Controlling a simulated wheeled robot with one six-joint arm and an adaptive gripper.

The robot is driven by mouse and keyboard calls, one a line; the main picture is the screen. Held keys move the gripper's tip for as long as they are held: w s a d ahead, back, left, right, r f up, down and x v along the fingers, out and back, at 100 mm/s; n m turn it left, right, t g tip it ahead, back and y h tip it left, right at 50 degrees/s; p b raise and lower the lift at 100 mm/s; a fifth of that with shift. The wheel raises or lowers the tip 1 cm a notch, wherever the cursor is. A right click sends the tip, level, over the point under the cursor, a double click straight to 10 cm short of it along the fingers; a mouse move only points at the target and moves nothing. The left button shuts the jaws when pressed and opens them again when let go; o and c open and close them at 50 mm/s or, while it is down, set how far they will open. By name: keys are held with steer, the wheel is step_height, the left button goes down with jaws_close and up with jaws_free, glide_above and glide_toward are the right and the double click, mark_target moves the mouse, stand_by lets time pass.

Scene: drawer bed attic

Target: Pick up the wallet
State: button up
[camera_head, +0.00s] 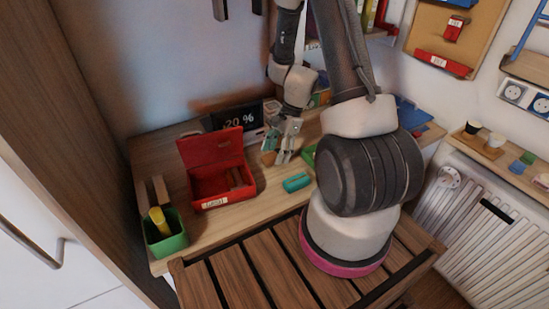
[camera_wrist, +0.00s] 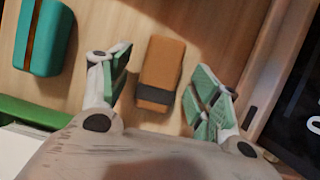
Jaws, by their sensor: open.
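A tan, rounded block with a dark band, which looks like the wallet (camera_wrist: 162,62), lies on the wooden desk. In the wrist view it sits between the two spread fingers of my gripper (camera_wrist: 163,75), with gaps on both sides. My gripper is open and holds nothing. In the head view my gripper (camera_head: 276,156) is low over the desk, in front of the dark display. There the wallet (camera_head: 267,158) shows only as a small tan patch beside the fingers, mostly hidden.
A teal case with a brown stripe (camera_head: 297,183) lies nearer the desk's front; it also shows in the wrist view (camera_wrist: 48,38). An open red box (camera_head: 216,182) and a green bin (camera_head: 166,240) stand to the left. The display (camera_head: 235,120) stands close behind.

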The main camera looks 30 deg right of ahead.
steer(key=shift+f, duration=0.15)
steer(key=shift+a, duration=0.1)
steer(key=c, duration=1.2)
steer(key=shift+o, duration=0.2)
